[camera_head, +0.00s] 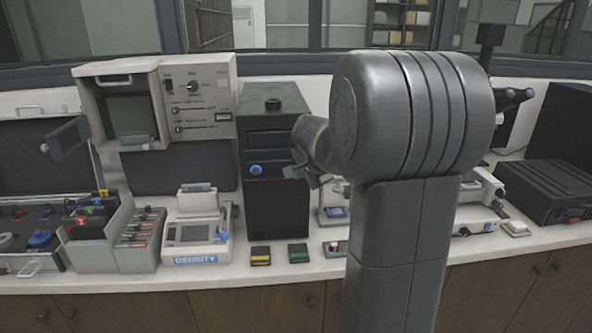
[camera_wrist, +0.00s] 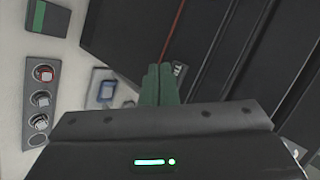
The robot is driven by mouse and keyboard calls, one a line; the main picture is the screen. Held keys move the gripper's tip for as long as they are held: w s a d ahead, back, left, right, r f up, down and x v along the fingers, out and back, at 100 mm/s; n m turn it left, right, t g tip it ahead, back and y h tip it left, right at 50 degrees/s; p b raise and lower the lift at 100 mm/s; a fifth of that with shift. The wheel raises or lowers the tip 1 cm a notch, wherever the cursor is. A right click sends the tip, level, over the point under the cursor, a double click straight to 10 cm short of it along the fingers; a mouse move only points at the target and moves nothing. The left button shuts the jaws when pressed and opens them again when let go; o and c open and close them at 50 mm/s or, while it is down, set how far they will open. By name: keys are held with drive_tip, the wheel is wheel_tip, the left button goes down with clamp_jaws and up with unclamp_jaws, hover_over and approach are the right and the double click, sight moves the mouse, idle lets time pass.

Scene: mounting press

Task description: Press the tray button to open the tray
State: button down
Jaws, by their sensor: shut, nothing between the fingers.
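The black tower-shaped machine (camera_head: 275,205) stands on the counter in the middle of the head view, with a blue round knob (camera_head: 255,170) on its front. My gripper (camera_head: 291,172) is shut and empty at the right part of that front. In the wrist view its green fingertips (camera_wrist: 160,72) are together in front of a dark face with a thin red line (camera_wrist: 174,35). I cannot tell whether they touch it. A small grey panel (camera_wrist: 42,118) with a red button (camera_wrist: 43,73) and knobs lies on the counter. I cannot tell which control is the tray button.
A yellow-topped pad (camera_head: 260,256) and a green-topped pad (camera_head: 298,253) lie at the counter's front edge. The density device (camera_head: 195,235) stands left of the machine. My arm hides much of the counter to the right. A black box (camera_head: 550,190) stands far right.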

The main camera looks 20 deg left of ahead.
idle(0.7)
drive_tip(key=shift+w+a, duration=0.25)
drive_tip(key=shift+w, duration=0.15)
drive_tip(key=shift+w+a, duration=0.2)
drive_tip(key=shift+w, duration=0.1)
idle(0.5)
drive_tip(key=shift+s+d, duration=0.1)
drive_tip(key=shift+s, duration=0.05)
drive_tip(key=shift+s+d, duration=0.35)
drive_tip(key=shift+s, duration=0.2)
idle(0.3)
drive_tip(key=s+d, duration=0.1)
drive_tip(key=s, duration=0.1)
drive_tip(key=s+d, duration=0.1)
drive_tip(key=s, duration=0.1)
drive_tip(key=shift+s+d+r, duration=0.1)
drive_tip(key=shift+d, duration=0.2)
drive_tip(key=shift+d+b, duration=0.1)
drive_tip(key=shift+b, duration=0.25)
idle(0.5)
